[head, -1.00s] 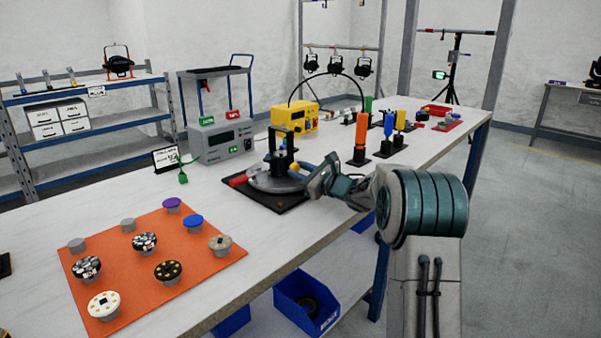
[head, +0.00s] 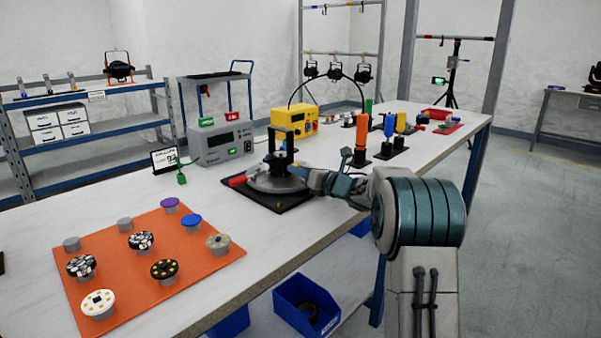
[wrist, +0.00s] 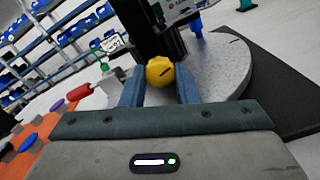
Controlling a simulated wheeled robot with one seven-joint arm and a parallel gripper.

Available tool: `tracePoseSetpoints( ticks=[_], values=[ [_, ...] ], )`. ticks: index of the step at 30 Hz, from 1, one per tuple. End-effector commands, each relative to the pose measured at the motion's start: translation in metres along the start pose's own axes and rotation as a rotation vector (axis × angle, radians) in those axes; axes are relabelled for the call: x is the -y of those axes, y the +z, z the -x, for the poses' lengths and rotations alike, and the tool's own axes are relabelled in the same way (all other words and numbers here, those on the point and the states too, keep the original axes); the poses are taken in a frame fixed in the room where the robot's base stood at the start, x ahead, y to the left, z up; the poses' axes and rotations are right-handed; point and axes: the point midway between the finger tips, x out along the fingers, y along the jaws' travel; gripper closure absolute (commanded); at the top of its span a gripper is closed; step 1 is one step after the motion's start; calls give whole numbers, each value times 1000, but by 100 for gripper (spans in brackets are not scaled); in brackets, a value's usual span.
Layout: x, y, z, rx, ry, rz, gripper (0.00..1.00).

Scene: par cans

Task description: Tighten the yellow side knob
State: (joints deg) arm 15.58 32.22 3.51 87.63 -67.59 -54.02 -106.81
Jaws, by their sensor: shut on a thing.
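The yellow side knob (wrist: 160,72) shows in the wrist view, round and lobed with a dark line on its face. It sits on the side of a black fixture (wrist: 150,28) that stands on a grey round plate (wrist: 225,70). My gripper (wrist: 160,88) has its two blue fingers on either side of the knob and is shut on it. In the head view, my gripper (head: 308,180) reaches the right side of the fixture (head: 281,155) on the round plate (head: 270,184). The knob is hidden there by my gripper.
A red handle (head: 237,181) sticks out at the plate's left. The orange mat (head: 120,265) with several round pieces lies at front left. A grey box (head: 222,143) and yellow box (head: 293,122) stand behind. An orange-handled tool (head: 361,130) stands to the right.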

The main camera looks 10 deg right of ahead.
Motion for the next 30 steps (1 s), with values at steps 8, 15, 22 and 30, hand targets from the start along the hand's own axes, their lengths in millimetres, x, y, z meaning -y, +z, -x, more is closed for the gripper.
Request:
tracePoseSetpoints(
  ticks=[8, 15, 22, 30],
  values=[
    [0, 0, 0, 0, 0, -73, 95],
    [0, 0, 0, 0, 0, -84, 95],
    [0, 0, 0, 0, 0, -83, 70],
    [0, 0, 0, 0, 0, -83, 50]
  ],
)
